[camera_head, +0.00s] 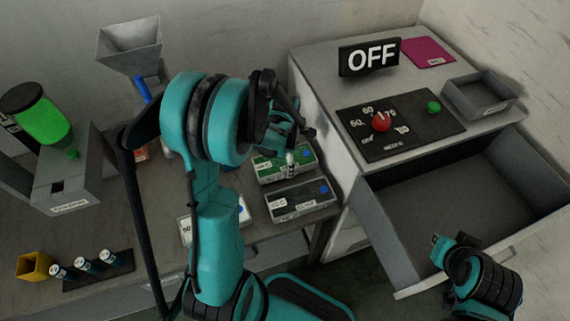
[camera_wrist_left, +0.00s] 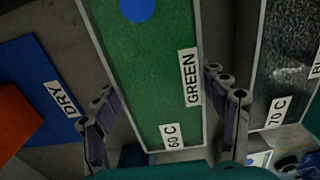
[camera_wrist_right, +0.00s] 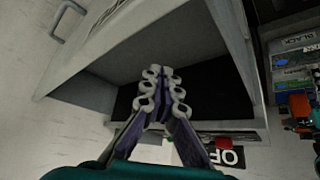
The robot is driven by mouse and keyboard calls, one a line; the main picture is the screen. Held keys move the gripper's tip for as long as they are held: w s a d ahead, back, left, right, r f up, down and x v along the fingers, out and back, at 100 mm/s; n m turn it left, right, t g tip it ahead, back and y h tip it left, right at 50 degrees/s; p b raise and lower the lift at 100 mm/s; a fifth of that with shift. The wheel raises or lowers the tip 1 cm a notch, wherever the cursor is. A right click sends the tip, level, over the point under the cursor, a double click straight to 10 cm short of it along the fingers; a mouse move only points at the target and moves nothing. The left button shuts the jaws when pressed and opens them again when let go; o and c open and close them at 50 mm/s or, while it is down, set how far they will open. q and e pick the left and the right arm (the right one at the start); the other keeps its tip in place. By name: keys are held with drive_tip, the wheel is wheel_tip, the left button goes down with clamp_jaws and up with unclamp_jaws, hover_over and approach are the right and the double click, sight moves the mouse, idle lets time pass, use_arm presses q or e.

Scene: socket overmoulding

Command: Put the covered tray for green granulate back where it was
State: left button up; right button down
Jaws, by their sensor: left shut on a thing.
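The covered tray for green granulate (camera_head: 272,178) has a green top with a blue dot and lies at the right end of the workbench, behind the black tray. In the left wrist view the tray (camera_wrist_left: 160,75) carries the labels "GREEN" and "60 C". My left gripper (camera_head: 290,135) reaches down over it, and in the left wrist view the fingers (camera_wrist_left: 165,110) are on its two long sides, shut on it. I cannot tell whether it touches the bench. My right gripper (camera_wrist_right: 162,90) is empty, its fingertips together, near the open drawer.
The black tray (camera_head: 300,201), labelled "70 C", lies close beside the green one. The grey drawer (camera_head: 450,205) stands open below the "OFF" sign (camera_head: 369,57) and red knob (camera_head: 380,122). A small open box (camera_head: 481,96) is on top. My left arm hides part of the bench.

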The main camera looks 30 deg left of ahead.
use_arm(q)
drive_tip(key=shift+f, duration=0.25)
drive_tip(key=shift+f, duration=0.1)
drive_tip(key=shift+f, duration=0.15)
drive_tip(key=o, duration=1.6)
